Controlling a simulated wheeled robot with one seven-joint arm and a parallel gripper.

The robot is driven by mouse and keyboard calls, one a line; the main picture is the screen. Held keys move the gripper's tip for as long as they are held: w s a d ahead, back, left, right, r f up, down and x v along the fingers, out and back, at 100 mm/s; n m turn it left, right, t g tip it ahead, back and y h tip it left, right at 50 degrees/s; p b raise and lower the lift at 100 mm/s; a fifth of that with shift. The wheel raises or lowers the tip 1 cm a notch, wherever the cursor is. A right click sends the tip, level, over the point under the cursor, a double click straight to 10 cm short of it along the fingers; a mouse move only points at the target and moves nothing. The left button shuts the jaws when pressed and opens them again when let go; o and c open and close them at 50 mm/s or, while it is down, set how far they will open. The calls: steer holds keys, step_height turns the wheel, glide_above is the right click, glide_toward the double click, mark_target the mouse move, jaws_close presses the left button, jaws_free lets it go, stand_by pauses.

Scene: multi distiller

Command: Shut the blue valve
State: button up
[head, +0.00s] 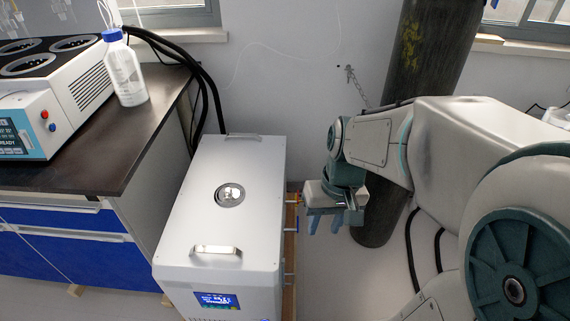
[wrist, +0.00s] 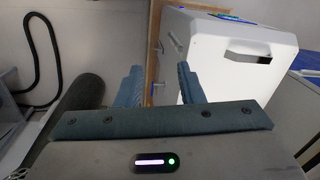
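My gripper (head: 326,224) hangs beside the right side of the white chiller box (head: 205,265), fingers pointing down. In the wrist view its two blue-grey fingers (wrist: 158,86) are spread apart with nothing between them, so it is open. Small metal pipe stubs (wrist: 158,84) stick out of the box's side, beyond and between the fingers. In the head view a stub (head: 291,232) shows at the box's right edge.
A dark gas cylinder (head: 425,65) stands behind my gripper and arm, close on the right. A dark-topped bench (head: 110,160) with a bottle (head: 124,75) and a heater unit (head: 50,95) is at left. Black hoses (head: 185,55) run behind the box.

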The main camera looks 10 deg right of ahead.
steer(key=w+d+f+m+t+y+b, duration=0.1)
steer(key=w+d+f+y+b, duration=0.1)
steer(key=w+f+y, duration=0.5)
steer(key=w+d+f+m+t+y+b, duration=0.1)
steer(key=w+d+f+y+b, duration=0.3)
steer(key=f, duration=0.7)
steer(key=w+f+m+t+y+b, duration=0.1)
steer(key=w+f+y, duration=0.1)
steer(key=w+f, duration=0.6)
steer(key=w+d+f+m+t+b, duration=0.1)
steer(key=d+f+m+t, duration=0.1)
steer(key=d+f+t, duration=0.3)
steer(key=w+d+f+m+t+b, duration=0.1)
steer(key=d+f+m+t, duration=0.1)
steer(key=f, duration=0.5)
steer(key=b+x, duration=0.3)
steer(key=x, duration=1.1)
steer(key=shift+s+a+r, duration=0.1)
steer(key=shift+r, duration=0.05)
jaws_close()
